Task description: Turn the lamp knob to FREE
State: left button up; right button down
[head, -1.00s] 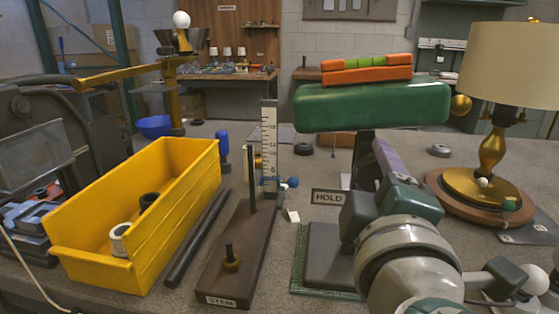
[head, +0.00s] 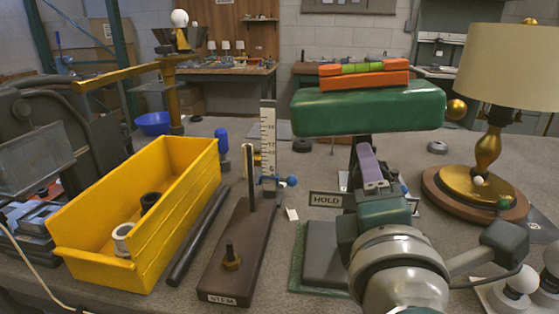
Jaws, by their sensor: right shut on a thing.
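My right gripper (head: 363,148) reaches forward from the lower right, its tips just under the green padded block (head: 368,109). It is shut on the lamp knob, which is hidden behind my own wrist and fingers. A "HOLD" plate (head: 326,199) stands just left of my wrist; no FREE mark can be read. The lamp (head: 488,150) stands at right, with a cream shade, brass stem and round wooden base. My left gripper is out of view.
A yellow bin (head: 95,231) with two rings stands at left. A dark rod (head: 199,238) and a brown "STEM" board (head: 232,262) with upright posts lie between bin and wrist.

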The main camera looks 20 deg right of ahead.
dwell(0.3)
jog(key=shift+c, duration=1.3)
grip_release()
jog(key=shift+s, duration=0.1)
jog(key=b+v, duration=0.2)
jog(key=v, duration=0.7)
jog(key=shift+s+a, duration=0.2)
jog(key=shift+s, duration=0.15)
